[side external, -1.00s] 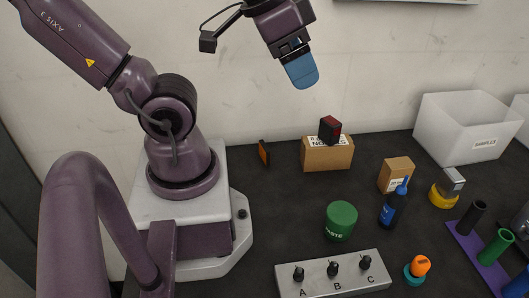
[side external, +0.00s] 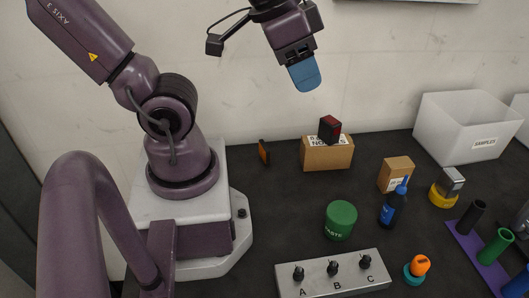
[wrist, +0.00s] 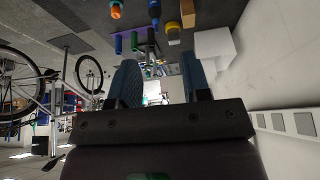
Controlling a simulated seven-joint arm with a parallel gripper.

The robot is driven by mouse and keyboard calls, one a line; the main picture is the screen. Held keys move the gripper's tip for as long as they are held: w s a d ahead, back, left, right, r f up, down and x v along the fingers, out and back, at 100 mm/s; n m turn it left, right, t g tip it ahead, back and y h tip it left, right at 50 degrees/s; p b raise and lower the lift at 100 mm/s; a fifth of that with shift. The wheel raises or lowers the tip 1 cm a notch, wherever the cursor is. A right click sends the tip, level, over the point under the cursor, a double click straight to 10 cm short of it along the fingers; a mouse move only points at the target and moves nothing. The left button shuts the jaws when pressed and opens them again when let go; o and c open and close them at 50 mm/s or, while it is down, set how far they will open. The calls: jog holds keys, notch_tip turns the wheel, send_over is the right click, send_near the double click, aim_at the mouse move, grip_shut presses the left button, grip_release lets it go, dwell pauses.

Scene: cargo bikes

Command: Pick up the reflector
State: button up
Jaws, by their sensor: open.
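A small flat orange piece with a dark edge, which looks like the reflector (side external: 264,152), stands upright on the dark table near my base. A red and black block (side external: 330,129) sits on top of a labelled cardboard box (side external: 327,153) to its right; I cannot tell whether it is a light or another reflector. My gripper (side external: 305,78) is high above the table, above and behind that box, well apart from both. In the wrist view its two blue fingers (wrist: 160,84) are spread with nothing between them. Neither the orange piece nor the red block is recognizable there.
A green tin (side external: 341,220), a blue bottle (side external: 391,211), a small box (side external: 396,174) and a knob panel (side external: 334,274) stand to the right and front. A white bin (side external: 462,132) is at the back right. Bare table lies in front of the orange piece.

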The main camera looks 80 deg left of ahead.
notch_tip(320, 180, down, 10)
jog(key=m+g+y, duration=0.1)
jog(key=m+g, duration=0.1)
jog(key=g, duration=0.4)
jog(key=m+g+y, duration=0.6)
jog(key=m+y, duration=0.2)
jog(key=y, duration=0.4)
send_near(269, 152)
jog(key=s+d+r, duration=0.2)
jog(key=s+r, duration=0.3)
jog(key=s, duration=0.1)
jog(key=w+a+m+t+y, duration=0.3)
jog(key=a+m+y, duration=0.1)
jog(key=m+y, duration=0.1)
notch_tip(269, 152, down, 8)
jog(key=shift+s+a+r, duration=0.1)
jog(key=shift+s+a, duration=0.05)
jog(key=shift+s, duration=0.05)
jog(key=shift+x, duration=3.7)
grip_shut()
